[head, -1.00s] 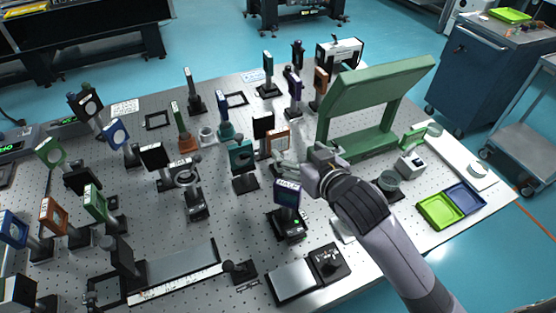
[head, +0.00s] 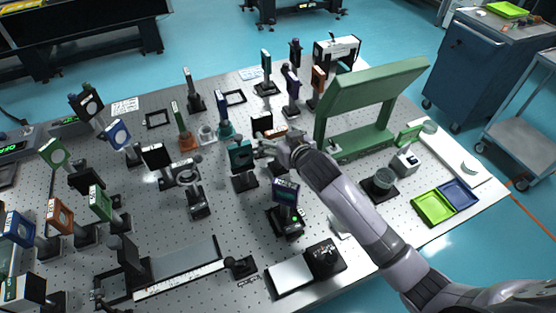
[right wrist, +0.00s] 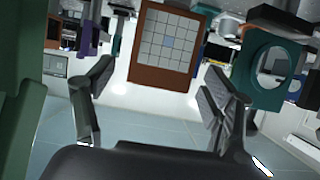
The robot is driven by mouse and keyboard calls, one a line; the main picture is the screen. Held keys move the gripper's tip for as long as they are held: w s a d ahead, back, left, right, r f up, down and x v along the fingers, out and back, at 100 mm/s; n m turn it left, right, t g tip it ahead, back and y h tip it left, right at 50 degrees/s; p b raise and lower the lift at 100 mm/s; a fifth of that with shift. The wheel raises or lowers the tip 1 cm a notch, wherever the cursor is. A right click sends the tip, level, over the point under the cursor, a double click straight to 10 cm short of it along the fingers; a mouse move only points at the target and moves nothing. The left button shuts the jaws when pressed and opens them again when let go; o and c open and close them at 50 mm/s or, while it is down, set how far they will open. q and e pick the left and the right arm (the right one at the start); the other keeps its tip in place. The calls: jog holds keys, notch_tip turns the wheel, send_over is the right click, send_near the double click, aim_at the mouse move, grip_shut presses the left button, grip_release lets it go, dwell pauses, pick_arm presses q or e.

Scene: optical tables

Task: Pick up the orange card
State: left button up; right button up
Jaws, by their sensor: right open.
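The orange card, an orange-brown plate with a white grid face, shows large in the right wrist view (right wrist: 169,78). In the head view only a strip of the orange card (head: 277,134) shows; my gripper hides the rest. My right gripper (head: 265,148) is right at the card in the head view. In the right wrist view its two fingers (right wrist: 160,92) are apart, one on each side of the card in the picture, with gaps to both edges. I cannot tell whether the card lies between the fingertips or beyond them. My left gripper is not in view.
A teal holder with a round hole (right wrist: 268,68) stands close to the right finger; it also shows in the head view (head: 241,156). A black plate (head: 262,123) stands just behind. A large green stand (head: 372,95) rises to the right. Several mounted optics crowd the table's left.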

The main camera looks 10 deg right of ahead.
jog(key=shift+w+a+f, duration=0.15)
jog(key=shift+w+f, duration=0.05)
jog(key=shift+w, duration=0.25)
jog(key=shift+c, duration=0.3)
jog(key=c, duration=1.8)
jog(key=shift+r, duration=0.1)
grip_shut()
